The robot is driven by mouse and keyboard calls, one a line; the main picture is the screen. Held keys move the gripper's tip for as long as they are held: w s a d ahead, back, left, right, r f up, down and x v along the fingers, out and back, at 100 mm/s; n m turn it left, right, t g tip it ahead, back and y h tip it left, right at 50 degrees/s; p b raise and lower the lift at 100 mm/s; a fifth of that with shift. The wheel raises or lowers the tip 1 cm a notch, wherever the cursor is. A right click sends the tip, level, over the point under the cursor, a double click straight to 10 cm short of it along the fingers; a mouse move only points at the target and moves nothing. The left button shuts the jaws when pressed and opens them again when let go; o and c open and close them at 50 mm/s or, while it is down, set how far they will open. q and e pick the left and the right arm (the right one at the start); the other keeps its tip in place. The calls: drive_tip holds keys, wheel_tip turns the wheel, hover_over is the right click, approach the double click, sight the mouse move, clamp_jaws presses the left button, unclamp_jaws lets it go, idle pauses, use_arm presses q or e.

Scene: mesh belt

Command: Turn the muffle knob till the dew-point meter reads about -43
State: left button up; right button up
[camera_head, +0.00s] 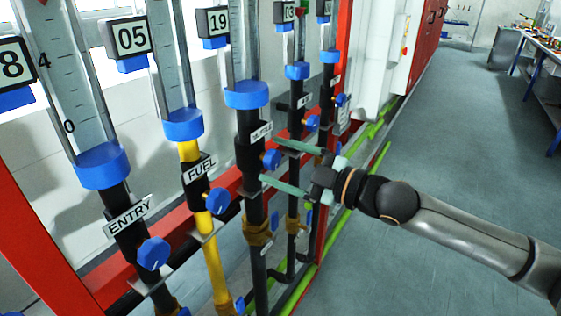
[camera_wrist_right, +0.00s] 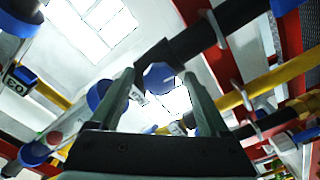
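The blue muffle knob (camera_head: 271,159) is on the third black pipe from the left, below a partly readable label (camera_head: 261,133). It also shows in the right wrist view as a blue round knob (camera_wrist_right: 160,76) between the fingers. My right gripper (camera_head: 269,160) is open, its two green-grey fingers pointing at the pipe, one above and one below the knob. The fingers look apart from the knob; I cannot tell how far the tips reach along it. I cannot make out a dew-point meter. My left gripper is not in view.
Neighbouring blue knobs are the FUEL knob (camera_head: 217,200), the ENTRY knob (camera_head: 153,253) and one on the pipe behind (camera_head: 312,123). A red frame (camera_head: 95,276) runs behind the pipes. Open floor (camera_head: 440,130) lies to the right.

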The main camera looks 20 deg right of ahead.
drive_tip(key=shift+s+d+f+b, duration=0.15)
drive_tip(key=shift+s+d+b, duration=0.15)
drive_tip(key=shift+s+d, duration=0.1)
use_arm(q)
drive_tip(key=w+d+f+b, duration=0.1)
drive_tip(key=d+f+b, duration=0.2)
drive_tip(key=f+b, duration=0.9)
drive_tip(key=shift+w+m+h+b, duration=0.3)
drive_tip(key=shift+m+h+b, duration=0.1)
drive_tip(key=shift+b, duration=1.4)
use_arm(e)
drive_tip(key=v, duration=1.1)
drive_tip(key=shift+s, duration=0.2)
